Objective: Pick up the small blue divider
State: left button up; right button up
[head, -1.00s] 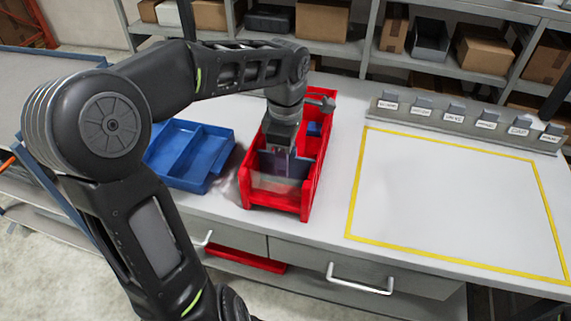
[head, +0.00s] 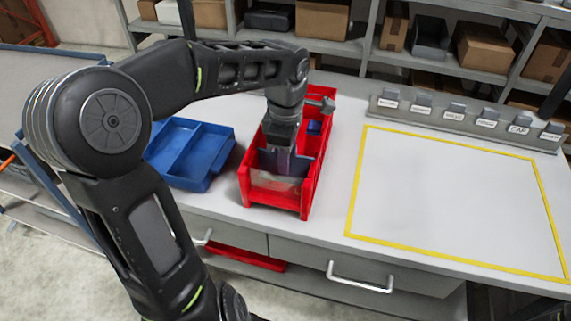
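A red bin (head: 276,202) stands on the grey workbench, left of the yellow outline. A blue-grey divider plate (head: 302,165) stands across the inside of the bin, partly hidden by my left gripper. My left gripper (head: 284,165) points down into the bin, with its fingers at the plate. I cannot see whether the fingers are closed on it. A small bright blue piece (head: 314,127) shows deeper in the bin, partly hidden by my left arm. My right gripper is not in view.
A blue compartment tray (head: 188,153) lies left of the bin. A yellow outlined area (head: 450,200) on the right is empty. A grey rack (head: 465,121) with labelled holders stands behind it. Shelves with boxes (head: 485,47) line the back.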

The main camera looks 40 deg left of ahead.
pick_arm(q)
grip_shut()
jog(key=shift+r, duration=0.1)
dwell(0.3)
jog(key=shift+r, duration=0.5)
notch_tip(320, 180, up, 6)
jog(key=shift+r, duration=0.2)
notch_tip(320, 180, up, 10)
jog(key=p, duration=0.9)
jog(key=shift+r, duration=0.2)
